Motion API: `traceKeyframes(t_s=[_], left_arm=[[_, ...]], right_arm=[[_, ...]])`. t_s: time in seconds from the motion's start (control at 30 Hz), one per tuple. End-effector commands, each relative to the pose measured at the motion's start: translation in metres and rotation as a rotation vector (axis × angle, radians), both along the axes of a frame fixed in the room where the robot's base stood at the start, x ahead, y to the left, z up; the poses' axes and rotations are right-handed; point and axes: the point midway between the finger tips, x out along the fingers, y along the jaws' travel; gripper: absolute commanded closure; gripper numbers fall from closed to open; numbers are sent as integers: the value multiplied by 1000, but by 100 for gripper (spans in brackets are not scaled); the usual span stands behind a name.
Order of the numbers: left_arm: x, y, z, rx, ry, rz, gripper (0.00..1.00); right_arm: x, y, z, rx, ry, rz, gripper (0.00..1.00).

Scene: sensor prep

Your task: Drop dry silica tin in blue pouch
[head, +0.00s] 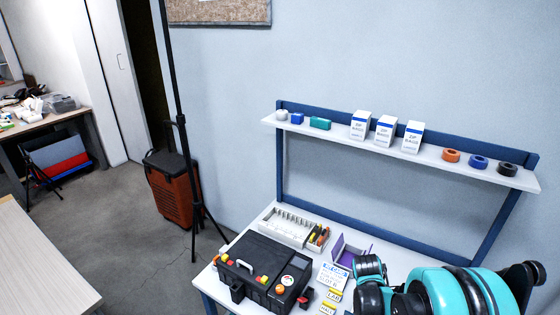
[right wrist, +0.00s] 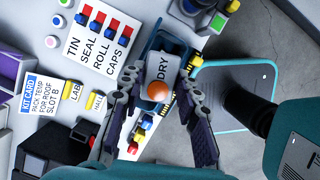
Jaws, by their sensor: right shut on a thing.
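In the right wrist view, a grey tin marked DRY (right wrist: 169,68) with an orange round spot (right wrist: 158,91) sits between the two fingers of my right gripper (right wrist: 164,78). The gripper is shut on the tin. A dark blue shape (right wrist: 155,42), perhaps the blue pouch, shows just beyond and around the tin's far end. I cannot tell whether the tin is above it or inside it. In the head view my right arm covers the right part of the table, so the tin and pouch are hidden there. My left gripper is in neither view.
A black case (head: 262,272) stands at the table's front left, beside a white tray (head: 287,228). A purple holder (head: 350,250) and a kit card (head: 333,277) lie nearby. A card listing tin, seal, roll and caps (right wrist: 103,38) lies left of the tin. A shelf (head: 400,151) crosses above.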

Motion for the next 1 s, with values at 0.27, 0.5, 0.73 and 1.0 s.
traceKeyframes(t_s=[0.27, 0.5, 0.73, 1.0], left_arm=[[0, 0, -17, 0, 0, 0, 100], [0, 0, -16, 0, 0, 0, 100], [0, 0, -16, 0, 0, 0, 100], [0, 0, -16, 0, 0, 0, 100]], right_arm=[[0, 0, -24, 0, 0, -1, 94], [0, 0, -23, 0, 0, -1, 63], [0, 0, -23, 0, 0, -1, 44], [1, 3, -13, 0, 0, 0, 44]])
